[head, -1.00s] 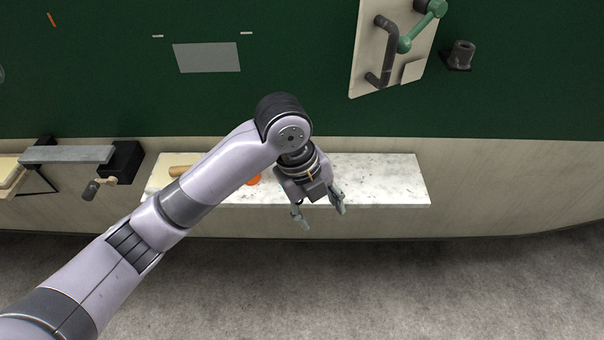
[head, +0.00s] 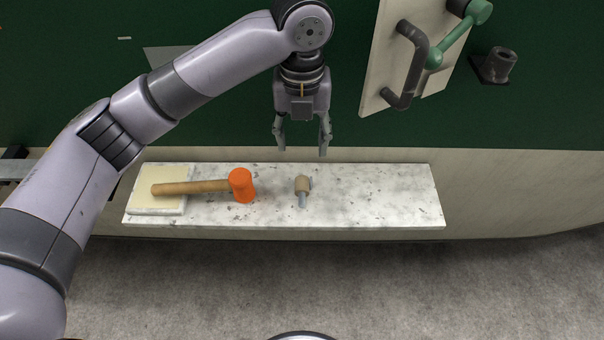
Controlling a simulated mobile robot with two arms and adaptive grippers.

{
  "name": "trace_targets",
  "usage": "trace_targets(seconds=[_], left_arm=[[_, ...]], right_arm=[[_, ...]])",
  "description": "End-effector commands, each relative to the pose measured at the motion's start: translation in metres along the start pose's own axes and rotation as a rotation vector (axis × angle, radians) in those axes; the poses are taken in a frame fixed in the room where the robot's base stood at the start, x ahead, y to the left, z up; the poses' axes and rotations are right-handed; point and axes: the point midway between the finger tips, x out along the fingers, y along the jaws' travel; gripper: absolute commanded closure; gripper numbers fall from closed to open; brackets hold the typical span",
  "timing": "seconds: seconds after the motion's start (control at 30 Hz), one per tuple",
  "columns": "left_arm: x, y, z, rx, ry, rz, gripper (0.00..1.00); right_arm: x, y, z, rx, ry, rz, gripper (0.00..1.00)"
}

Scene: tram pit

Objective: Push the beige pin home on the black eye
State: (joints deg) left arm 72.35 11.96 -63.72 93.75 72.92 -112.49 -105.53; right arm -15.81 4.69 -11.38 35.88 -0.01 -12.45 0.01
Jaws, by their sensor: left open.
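My left gripper (head: 302,148) is open and empty, fingers pointing down, above the back edge of the pale speckled shelf. A small beige-headed piece with a grey shank (head: 302,188) lies on the shelf just below and in front of it, not touching the fingers. I cannot tell whether it is the beige pin. The black eye does not show now; my left arm covers the area at left where a dark fitting with a beige peg showed earlier. My right gripper is not in view.
On the shelf (head: 380,205), a mallet with an orange head (head: 242,185) rests its handle on a cream block (head: 158,180). A panel with a dark handle (head: 408,65) and green lever (head: 460,38) is at upper right, beside a dark socket (head: 494,66). The shelf's right part is clear.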

Motion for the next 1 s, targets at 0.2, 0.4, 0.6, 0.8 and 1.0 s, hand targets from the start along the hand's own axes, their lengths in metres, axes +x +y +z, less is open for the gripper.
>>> trace_targets(seconds=[0.2, 0.4, 0.6, 0.8, 1.0], left_arm=[[0.009, 0.001, 0.000, 0.002, 0.003, 0.005, 0.49], [0.049, 0.002, 0.000, 0.001, 0.005, 0.005, 0.49], [0.091, 0.001, -0.001, 0.002, 0.003, 0.004, 0.49], [0.113, 0.001, 0.000, 0.002, 0.000, 0.002, 0.49], [0.130, 0.001, 0.000, 0.001, 0.002, 0.004, 0.49]], right_arm=[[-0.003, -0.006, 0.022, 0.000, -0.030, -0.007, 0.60], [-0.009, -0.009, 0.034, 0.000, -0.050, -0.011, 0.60], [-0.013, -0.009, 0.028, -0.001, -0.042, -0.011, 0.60], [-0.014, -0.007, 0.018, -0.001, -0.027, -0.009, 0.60], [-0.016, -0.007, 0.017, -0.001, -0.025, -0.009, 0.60]])
